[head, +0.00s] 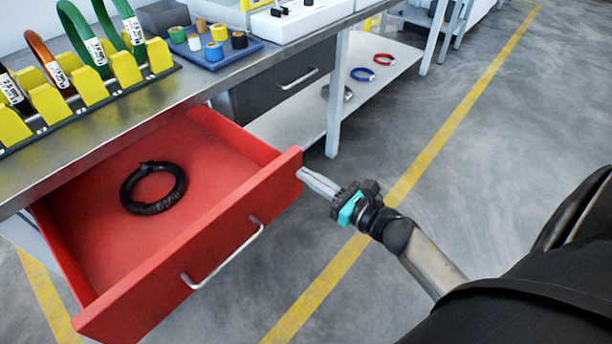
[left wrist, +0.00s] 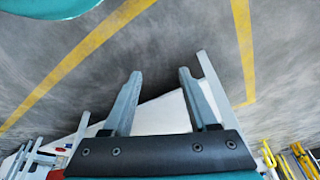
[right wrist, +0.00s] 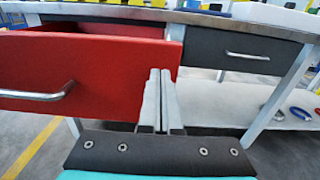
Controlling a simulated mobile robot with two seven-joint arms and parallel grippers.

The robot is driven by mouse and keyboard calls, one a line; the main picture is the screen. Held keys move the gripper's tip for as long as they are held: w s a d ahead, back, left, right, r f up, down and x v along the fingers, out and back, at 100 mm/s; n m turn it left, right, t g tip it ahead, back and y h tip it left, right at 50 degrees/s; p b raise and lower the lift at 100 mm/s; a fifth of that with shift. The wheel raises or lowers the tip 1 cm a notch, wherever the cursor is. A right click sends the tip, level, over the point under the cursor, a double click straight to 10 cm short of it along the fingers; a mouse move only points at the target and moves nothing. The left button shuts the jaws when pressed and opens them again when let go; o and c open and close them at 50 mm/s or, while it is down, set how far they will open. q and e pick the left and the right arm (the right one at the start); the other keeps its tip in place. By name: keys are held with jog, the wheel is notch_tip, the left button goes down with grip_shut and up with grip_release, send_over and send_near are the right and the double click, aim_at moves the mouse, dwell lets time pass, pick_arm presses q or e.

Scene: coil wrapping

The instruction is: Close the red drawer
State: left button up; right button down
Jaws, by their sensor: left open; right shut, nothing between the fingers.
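The red drawer (head: 232,207) is pulled out from under the workbench in the head view, with a black coil (head: 153,188) lying inside it. Its metal handle (head: 223,257) is on the front panel. My right gripper (head: 303,175) is shut and empty, with its fingertips at the right end of the drawer's front panel. In the right wrist view the shut fingers (right wrist: 160,75) are at the right edge of the red front; I cannot tell if they touch it. My left gripper (left wrist: 158,75) is open and empty in the left wrist view, above the floor. It is not in the head view.
The workbench (head: 215,95) holds yellow racks with coils and a blue tray (head: 215,55) with tape rolls. A dark closed drawer (head: 285,80) is beside the red one. A bench leg (head: 338,95) stands behind my right gripper. A lower shelf holds red and blue rings. Floor to the right is clear.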

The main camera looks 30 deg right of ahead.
jog(key=shift+w+a, duration=0.15)
jog(key=shift+w, duration=0.4)
